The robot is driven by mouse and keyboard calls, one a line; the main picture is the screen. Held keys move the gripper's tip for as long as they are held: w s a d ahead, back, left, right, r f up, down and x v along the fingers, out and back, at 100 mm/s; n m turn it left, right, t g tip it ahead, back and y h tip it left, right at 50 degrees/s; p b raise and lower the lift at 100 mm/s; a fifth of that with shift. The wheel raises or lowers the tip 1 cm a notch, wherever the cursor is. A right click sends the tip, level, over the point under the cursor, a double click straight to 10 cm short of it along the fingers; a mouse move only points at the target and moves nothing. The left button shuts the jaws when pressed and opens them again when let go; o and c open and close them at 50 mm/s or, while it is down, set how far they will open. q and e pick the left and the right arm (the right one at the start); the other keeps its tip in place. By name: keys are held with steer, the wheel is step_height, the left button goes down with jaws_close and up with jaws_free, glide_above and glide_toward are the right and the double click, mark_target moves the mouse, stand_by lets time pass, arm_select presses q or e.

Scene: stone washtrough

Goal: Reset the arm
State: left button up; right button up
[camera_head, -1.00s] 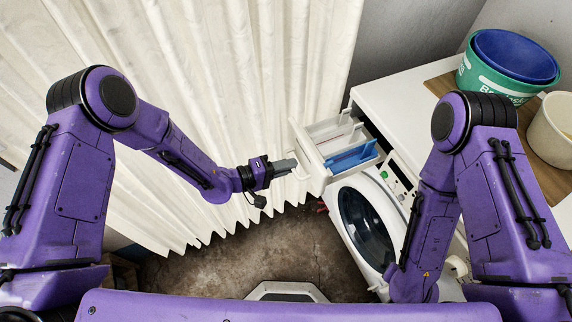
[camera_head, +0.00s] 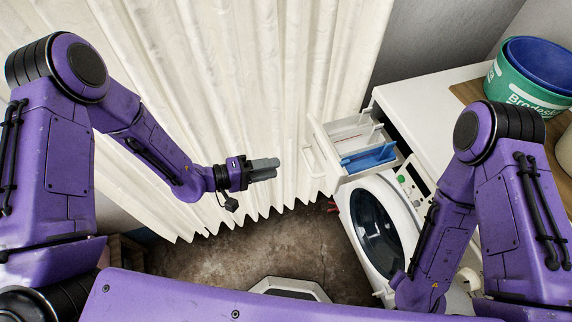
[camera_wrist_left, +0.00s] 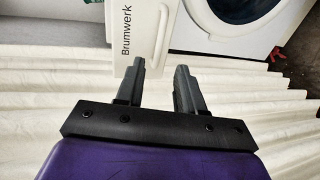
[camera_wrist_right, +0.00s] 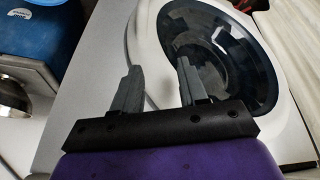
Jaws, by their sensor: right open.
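My left gripper (camera_head: 268,169) is in front of the white curtain, to the left of the pulled-out detergent drawer (camera_head: 356,146) and apart from it. In the left wrist view its two grey fingers (camera_wrist_left: 160,72) stand apart with nothing between them, below the white drawer front (camera_wrist_left: 140,28) lettered "Brumwerk". My right arm (camera_head: 440,245) hangs bent beside the washing machine (camera_head: 412,205); its gripper is hidden in the head view. In the right wrist view the right gripper (camera_wrist_right: 158,75) is open and empty near the round machine door (camera_wrist_right: 210,55).
The white curtain (camera_head: 230,80) hangs behind my left arm. A green tub (camera_head: 520,88) with a blue one (camera_head: 545,62) inside stands on the counter at right. A cream bucket (camera_head: 565,150) is near it. Bare floor (camera_head: 270,250) lies between the curtain and the machine.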

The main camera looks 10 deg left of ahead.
arm_select(q)
steer(key=shift+s+a+r, duration=0.1)
steer(key=shift+s+a, duration=0.1)
steer(key=shift+a, duration=0.2)
steer(key=s+a+f+n+t+y, duration=0.1)
steer(key=s+a+f+y, duration=0.4)
steer(key=a+f+y, duration=0.65)
steer(key=s+a+f+g+y, duration=0.1)
steer(key=s+a+g+y, duration=0.1)
steer(key=s, duration=0.6)
steer(key=s+a+f+g+y, duration=0.2)
steer(key=s+a+y, duration=0.2)
steer(key=s+a, duration=0.2)
steer(key=shift+s+f+g, duration=0.3)
steer(key=shift+s, duration=0.9)
